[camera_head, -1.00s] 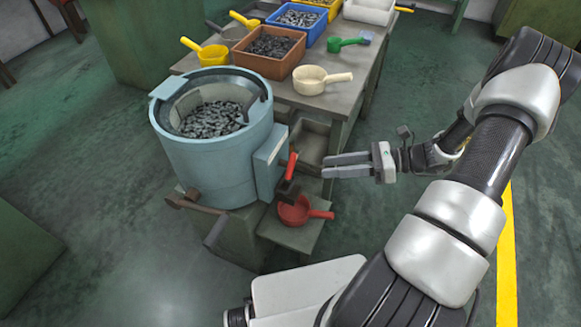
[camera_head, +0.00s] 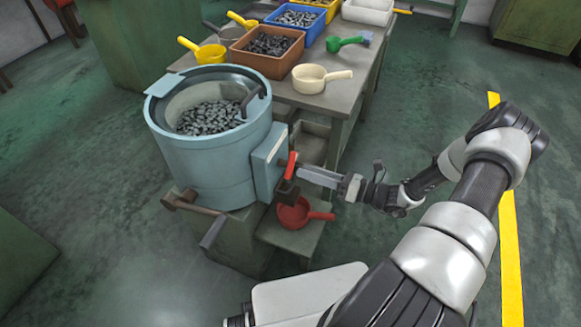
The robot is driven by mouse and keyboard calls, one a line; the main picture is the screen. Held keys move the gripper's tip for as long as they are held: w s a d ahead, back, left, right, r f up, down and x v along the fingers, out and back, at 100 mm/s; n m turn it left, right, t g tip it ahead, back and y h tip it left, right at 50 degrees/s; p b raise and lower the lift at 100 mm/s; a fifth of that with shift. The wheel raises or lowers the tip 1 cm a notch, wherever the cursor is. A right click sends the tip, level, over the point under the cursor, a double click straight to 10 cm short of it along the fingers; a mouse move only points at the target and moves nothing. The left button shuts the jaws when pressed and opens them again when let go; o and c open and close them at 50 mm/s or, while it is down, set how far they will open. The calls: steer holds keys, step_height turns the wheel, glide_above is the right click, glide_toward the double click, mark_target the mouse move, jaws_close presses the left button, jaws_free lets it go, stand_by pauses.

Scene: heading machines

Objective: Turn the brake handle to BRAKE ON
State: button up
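A blue-grey drum machine (camera_head: 208,163) full of dark metal pieces stands at the left of the table. A light blue box (camera_head: 268,160) is fixed to its right side. A red handle (camera_head: 290,165) stands roughly upright at that box, with a dark block (camera_head: 287,190) below it; I take it for the brake handle, though no label can be read. My gripper (camera_head: 301,172) points left from the right side, with its fingertips at the red handle. The fingers overlap in this view, so their gap and any contact with the handle cannot be made out.
A red scoop (camera_head: 293,215) sits on a low shelf just below the handle. A brown lever (camera_head: 190,203) sticks out at the drum's lower left. The table (camera_head: 345,98) behind holds bins, a cream scoop (camera_head: 310,78) and other scoops. The floor at right is open.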

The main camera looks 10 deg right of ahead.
mark_target(290, 166)
steer(key=x, duration=0.6)
steer(key=shift+w+a, duration=0.1)
steer(key=shift+c, duration=0.2)
jaws_close()
